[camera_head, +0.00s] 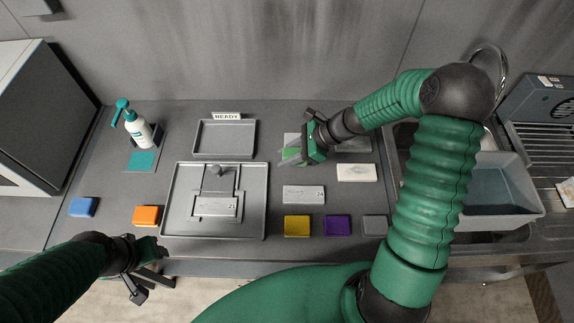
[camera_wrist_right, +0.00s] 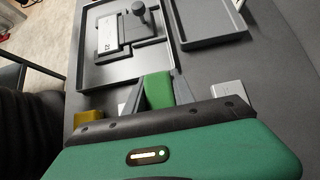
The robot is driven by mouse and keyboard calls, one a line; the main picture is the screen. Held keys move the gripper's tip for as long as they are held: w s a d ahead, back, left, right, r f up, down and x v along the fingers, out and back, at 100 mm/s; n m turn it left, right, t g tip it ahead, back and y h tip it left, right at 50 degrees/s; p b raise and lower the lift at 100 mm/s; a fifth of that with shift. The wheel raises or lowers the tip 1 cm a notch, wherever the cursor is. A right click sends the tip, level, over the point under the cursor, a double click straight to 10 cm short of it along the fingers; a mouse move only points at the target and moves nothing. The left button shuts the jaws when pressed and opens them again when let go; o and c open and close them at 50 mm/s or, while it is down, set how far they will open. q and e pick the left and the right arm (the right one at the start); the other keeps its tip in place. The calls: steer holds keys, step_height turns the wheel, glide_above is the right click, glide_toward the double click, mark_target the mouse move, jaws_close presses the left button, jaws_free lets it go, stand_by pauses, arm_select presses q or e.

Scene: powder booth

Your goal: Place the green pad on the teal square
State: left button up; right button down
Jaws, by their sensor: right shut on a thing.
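The green pad (camera_wrist_right: 158,90) is held between the two fingers of my right gripper (camera_wrist_right: 157,92) in the right wrist view. In the head view the pad (camera_head: 291,153) shows only partly beside my right gripper (camera_head: 290,155), over a light patch right of the READY tray. The teal square (camera_head: 142,160) lies flat at the left of the counter, just below the white bottle, and its top looks bare. My left gripper (camera_head: 158,264) hangs at the counter's front edge, empty; its finger opening is unclear.
A white bottle with teal pump (camera_head: 138,130) stands behind the teal square. The READY tray (camera_head: 225,153) and a larger tray with a metal fixture (camera_head: 254,200) lie between pad and square. Blue (camera_head: 83,207), orange (camera_head: 147,215), yellow (camera_head: 297,226) and purple (camera_head: 337,225) pads lie near the front.

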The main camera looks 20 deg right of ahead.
steer(key=r, duration=0.2)
steer(key=shift+s+a+r, duration=0.15)
steer(key=shift+a+r, duration=0.05)
steer(key=shift+r, duration=0.2)
steer(key=s+f, duration=0.1)
steer(key=s, duration=0.1)
steer(key=s+a+f+m, duration=0.1)
steer(key=s+f, duration=0.1)
steer(key=s+f+m+t, duration=0.1)
steer(key=s+f, duration=0.1)
steer(key=shift+s+a+f+h, duration=0.1)
steer(key=shift+s+a+h, duration=0.15)
steer(key=shift+a+h, duration=0.05)
steer(key=shift+w, duration=0.15)
